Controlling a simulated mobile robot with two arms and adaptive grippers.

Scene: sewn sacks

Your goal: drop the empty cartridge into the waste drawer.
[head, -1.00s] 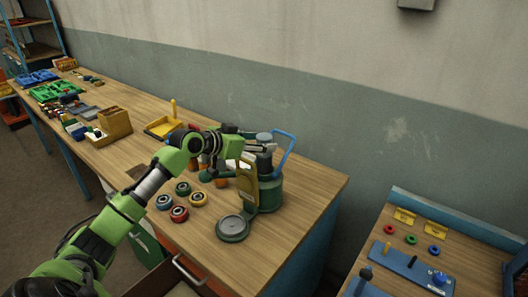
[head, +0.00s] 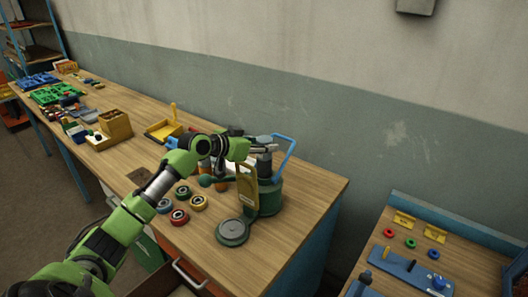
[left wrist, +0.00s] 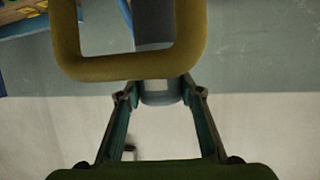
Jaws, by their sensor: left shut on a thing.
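My left gripper (head: 268,147) is over the green press-like stand (head: 268,195) on the bench. It is shut on a small grey cylinder, probably the cartridge, which shows between the fingertips in the left wrist view (left wrist: 160,92). In the head view the fingers partly hide it. A dark block (head: 264,163) of the stand is just below the fingers. The stand's yellow frame (head: 248,188) looms close in the left wrist view (left wrist: 130,70). An open drawer (head: 188,272) with a metal handle juts from the bench front; its inside is mostly out of frame. My right gripper is not in view.
Several coloured rings (head: 180,217) lie left of the stand's round grey plate (head: 232,231). A blue bent bar (head: 287,150) rises behind the stand. A yellow tray (head: 160,130) and wooden box (head: 115,125) stand further left. The bench's front right is clear.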

